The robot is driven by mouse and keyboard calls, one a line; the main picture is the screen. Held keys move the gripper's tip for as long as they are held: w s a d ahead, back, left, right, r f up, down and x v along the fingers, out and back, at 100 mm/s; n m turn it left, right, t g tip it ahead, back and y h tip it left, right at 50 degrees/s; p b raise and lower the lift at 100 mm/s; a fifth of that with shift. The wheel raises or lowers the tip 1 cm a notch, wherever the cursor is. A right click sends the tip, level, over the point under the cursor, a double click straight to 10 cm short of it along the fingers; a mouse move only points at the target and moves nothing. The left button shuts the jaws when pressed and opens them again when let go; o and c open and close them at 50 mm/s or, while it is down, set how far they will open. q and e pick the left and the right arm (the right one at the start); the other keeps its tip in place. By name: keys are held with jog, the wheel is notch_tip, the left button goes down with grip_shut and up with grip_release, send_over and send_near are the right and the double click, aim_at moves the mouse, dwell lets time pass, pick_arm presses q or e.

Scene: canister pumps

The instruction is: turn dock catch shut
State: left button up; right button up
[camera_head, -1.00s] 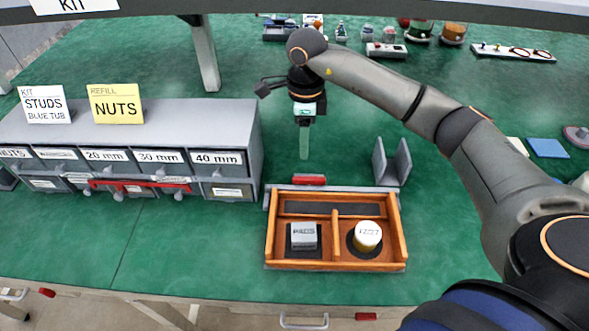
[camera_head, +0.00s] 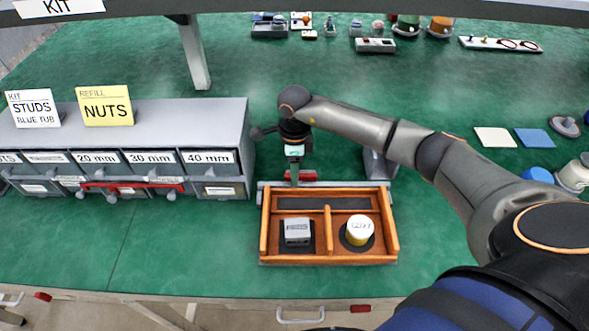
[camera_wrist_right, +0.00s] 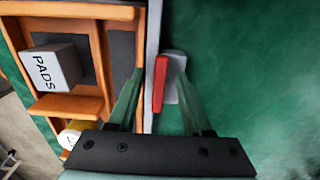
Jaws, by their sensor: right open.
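The dock catch (camera_head: 303,175) is a small red bar at the back edge of the dock. In the head view it lies about parallel to the dock's grey back rail (camera_head: 335,185). In the right wrist view the red catch (camera_wrist_right: 160,84) stands beside the rail, on a grey mount. My right gripper (camera_head: 294,180) points down at the catch and partly hides it. In the wrist view its open fingers (camera_wrist_right: 159,78) are on either side of the catch; I cannot tell whether they touch it. The wooden tray (camera_head: 330,258) sits in the dock. My left gripper is out of view.
The tray holds a grey PADS box (camera_head: 297,231) and a white-topped yellow canister (camera_head: 359,230). A grey bracket (camera_head: 380,165) stands behind the dock. A drawer cabinet (camera_head: 170,125) is at left. Green bench is clear in front of the cabinet.

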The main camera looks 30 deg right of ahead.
grip_shut()
dwell(0.3)
